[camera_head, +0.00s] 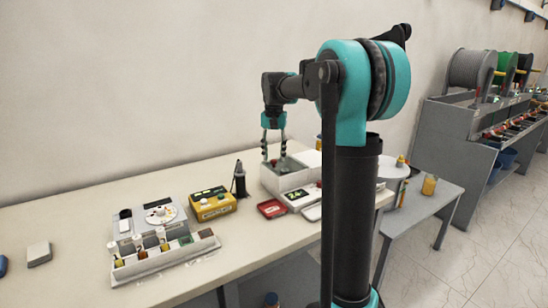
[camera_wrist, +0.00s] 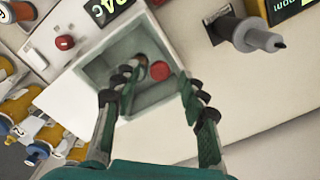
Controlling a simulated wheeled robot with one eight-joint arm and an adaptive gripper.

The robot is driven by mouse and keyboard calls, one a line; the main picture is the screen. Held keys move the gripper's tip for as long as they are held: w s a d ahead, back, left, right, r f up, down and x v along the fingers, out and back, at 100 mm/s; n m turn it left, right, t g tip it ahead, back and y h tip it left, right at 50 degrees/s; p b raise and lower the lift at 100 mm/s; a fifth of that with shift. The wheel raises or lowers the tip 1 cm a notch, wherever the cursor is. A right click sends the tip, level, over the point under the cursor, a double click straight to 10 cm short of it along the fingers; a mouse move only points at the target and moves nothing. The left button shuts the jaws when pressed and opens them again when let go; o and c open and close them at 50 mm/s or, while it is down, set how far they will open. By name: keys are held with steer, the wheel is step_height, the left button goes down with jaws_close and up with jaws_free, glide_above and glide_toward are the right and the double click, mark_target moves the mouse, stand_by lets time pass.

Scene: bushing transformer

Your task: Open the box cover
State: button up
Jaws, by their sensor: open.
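A white box (camera_head: 268,183) stands near the back of the bench in the head view. In the wrist view the box (camera_wrist: 90,75) shows a grey recess with a red round part (camera_wrist: 160,71) and a grey part inside. I cannot make out a separate cover; whether one lies over the recess is unclear. My gripper (camera_head: 273,157) points down just above the box. In the wrist view my gripper (camera_wrist: 158,92) is open, its fingers apart over the recess with nothing between them. Contact with the box cannot be told.
A dark tool in a stand (camera_head: 240,180) and a yellow device (camera_head: 212,205) are left of the box. A red tray (camera_head: 272,209) and a white meter (camera_head: 298,197) stand in front. A parts rack (camera_head: 165,257) is further left.

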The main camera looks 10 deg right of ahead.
steer(key=shift+f, duration=0.6)
jaws_close()
